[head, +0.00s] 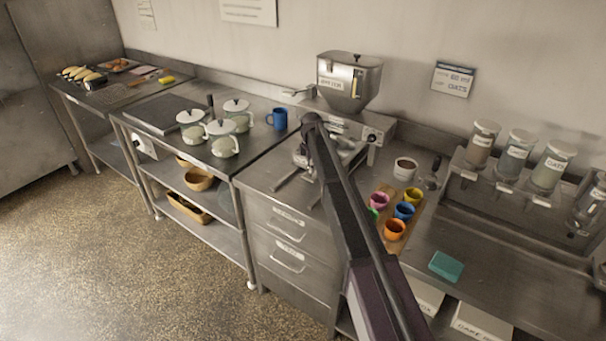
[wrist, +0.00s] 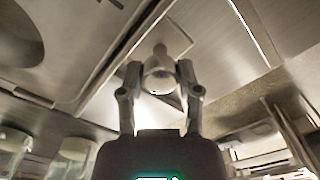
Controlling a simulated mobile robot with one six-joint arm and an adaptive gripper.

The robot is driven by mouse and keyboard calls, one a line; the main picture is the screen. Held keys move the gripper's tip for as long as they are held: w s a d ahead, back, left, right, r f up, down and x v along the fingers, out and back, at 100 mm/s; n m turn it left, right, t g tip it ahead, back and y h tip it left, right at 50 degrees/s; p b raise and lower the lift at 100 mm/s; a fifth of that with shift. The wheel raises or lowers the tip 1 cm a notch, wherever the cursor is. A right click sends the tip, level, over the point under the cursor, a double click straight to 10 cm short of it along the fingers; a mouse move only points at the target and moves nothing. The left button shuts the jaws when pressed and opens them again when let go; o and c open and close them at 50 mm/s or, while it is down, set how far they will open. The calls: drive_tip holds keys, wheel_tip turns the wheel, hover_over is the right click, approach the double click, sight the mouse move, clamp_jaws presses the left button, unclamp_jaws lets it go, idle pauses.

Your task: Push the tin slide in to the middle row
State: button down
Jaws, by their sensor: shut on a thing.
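In the wrist view my gripper (wrist: 158,88) is shut on a round, shiny metal knob (wrist: 158,78), with one finger on each side of it. Flat metal lies just beyond the knob, and I take this to be the tin slide, though its full outline does not show. In the head view the steel hopper machine (head: 348,82) stands on the counter against the wall. Metal parts and rails (head: 296,180) show low at its front. My arm crosses in front of these parts and hides my gripper, the knob and most of the slide. Its row cannot be told.
Right of the machine are a white cup (head: 405,167), several coloured cups on a wooden board (head: 410,228) and a teal block (head: 446,265). Labelled jars (head: 515,157) stand farther right. Left are a blue mug (head: 277,119) and several lidded pots (head: 222,138).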

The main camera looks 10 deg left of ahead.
drive_tip(key=shift+w+d, duration=0.45)
drive_tip(key=c, duration=0.6)
unclamp_jaws()
drive_tip(key=shift+a, duration=0.1)
drive_tip(key=shift+w, duration=0.1)
